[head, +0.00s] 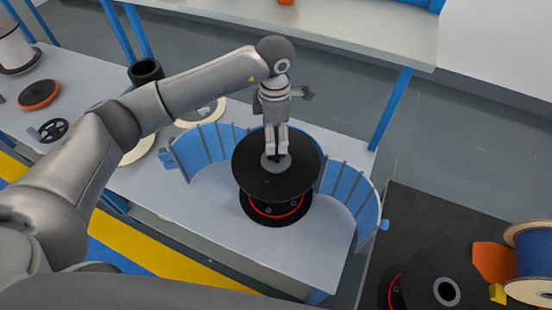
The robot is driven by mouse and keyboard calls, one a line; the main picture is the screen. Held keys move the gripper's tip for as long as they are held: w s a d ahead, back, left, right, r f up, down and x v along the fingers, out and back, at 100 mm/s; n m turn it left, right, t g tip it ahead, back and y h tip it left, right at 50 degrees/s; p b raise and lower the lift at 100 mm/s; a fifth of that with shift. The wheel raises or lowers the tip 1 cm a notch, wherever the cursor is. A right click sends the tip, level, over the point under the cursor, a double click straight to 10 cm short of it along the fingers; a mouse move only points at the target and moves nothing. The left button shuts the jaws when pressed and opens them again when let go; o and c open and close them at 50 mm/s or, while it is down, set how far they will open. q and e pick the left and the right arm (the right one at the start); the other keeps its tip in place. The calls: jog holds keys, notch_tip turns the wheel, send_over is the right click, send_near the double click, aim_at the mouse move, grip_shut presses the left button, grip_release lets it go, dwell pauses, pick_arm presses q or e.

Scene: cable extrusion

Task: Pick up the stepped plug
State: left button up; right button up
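My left gripper (277,154) points straight down over the centre of a black spool (249,176) on the light table. Its fingertips are at the spool's grey centre ring (284,166). The two fingers look close together, with something dark between their tips. I cannot tell whether that is the stepped plug, the spool's hole or the fingertips themselves, nor whether the fingers touch anything. No stepped plug can be made out clearly elsewhere. My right gripper is not in view.
Blue curved guards (347,188) stand around the spool on both sides. A second black spool (416,281) and a blue reel (537,254) are at the lower right. A black handwheel (53,130) and an orange-rimmed disc (38,94) lie at the left. Blue posts (391,108) rise behind.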

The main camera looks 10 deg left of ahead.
aim_at(276, 152)
pick_arm(q)
jog(key=shift+f, duration=0.85)
jog(key=f, duration=0.1)
jog(key=f+p, duration=0.1)
jog(key=f, duration=0.1)
jog(key=f+p, duration=0.1)
jog(key=shift+s+d+f, duration=0.25)
jog(key=shift+s+f, duration=0.1)
jog(key=shift+f, duration=0.35)
jog(key=shift+c, duration=0.2)
jog(key=c, duration=1.3)
jog(key=shift+r, duration=0.15)
